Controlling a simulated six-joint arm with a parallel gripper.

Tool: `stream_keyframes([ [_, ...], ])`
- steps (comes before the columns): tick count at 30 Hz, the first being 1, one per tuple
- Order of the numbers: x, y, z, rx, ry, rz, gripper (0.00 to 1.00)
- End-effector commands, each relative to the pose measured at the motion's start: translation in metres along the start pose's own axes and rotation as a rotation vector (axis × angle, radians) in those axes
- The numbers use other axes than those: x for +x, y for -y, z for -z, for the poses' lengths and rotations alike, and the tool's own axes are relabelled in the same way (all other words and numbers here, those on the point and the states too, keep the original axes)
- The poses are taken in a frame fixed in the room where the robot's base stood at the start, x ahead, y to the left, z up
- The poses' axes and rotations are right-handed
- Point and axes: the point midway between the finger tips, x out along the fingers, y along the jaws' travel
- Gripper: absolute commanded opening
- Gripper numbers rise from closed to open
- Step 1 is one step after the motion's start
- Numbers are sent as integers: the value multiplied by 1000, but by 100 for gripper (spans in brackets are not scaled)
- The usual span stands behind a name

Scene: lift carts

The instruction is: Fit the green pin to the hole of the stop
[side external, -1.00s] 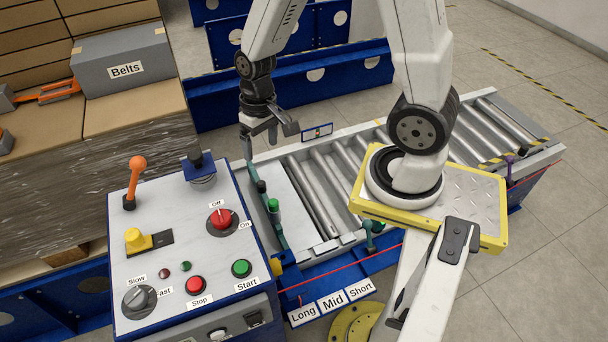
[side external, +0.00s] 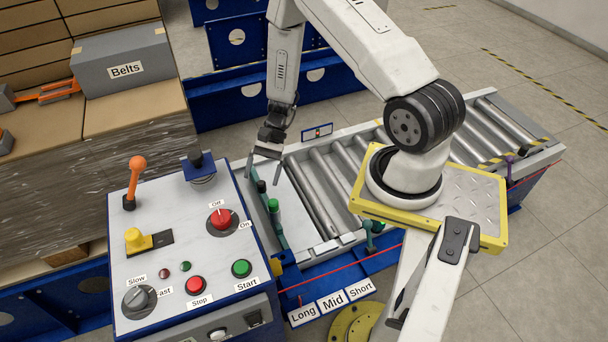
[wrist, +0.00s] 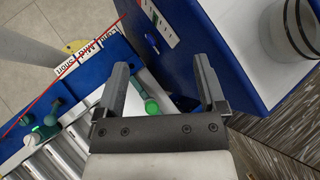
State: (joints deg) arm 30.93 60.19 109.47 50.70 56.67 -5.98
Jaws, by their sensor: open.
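The green pin (side external: 273,206) shows as a bright green upright cylinder beside a dark green bar, apparently the stop (side external: 279,232), at the near end of the conveyor. A darker green capped piece (side external: 261,187) stands at the bar's far part. In the wrist view a bright green round end, apparently the pin (wrist: 152,107), lies between my finger bases, nearer the left finger. My gripper (side external: 265,170) is open and empty, above and behind the pin, with its fingers pointing down. It also shows in the wrist view (wrist: 160,62). I cannot make out the stop's hole.
The control panel (side external: 150,255) with its lever and buttons stands close to the left of the pin. Conveyor rollers (side external: 325,185) run to the right. A green fixture (side external: 371,230) sits on the near rail by the Long, Mid and Short labels (side external: 332,300).

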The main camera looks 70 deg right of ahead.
Motion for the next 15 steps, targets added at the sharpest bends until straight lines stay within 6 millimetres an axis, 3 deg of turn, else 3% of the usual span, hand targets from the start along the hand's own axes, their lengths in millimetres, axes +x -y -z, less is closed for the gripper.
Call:
stream_keyframes([
  [15,29,-19,82,339,241,458,90],
])
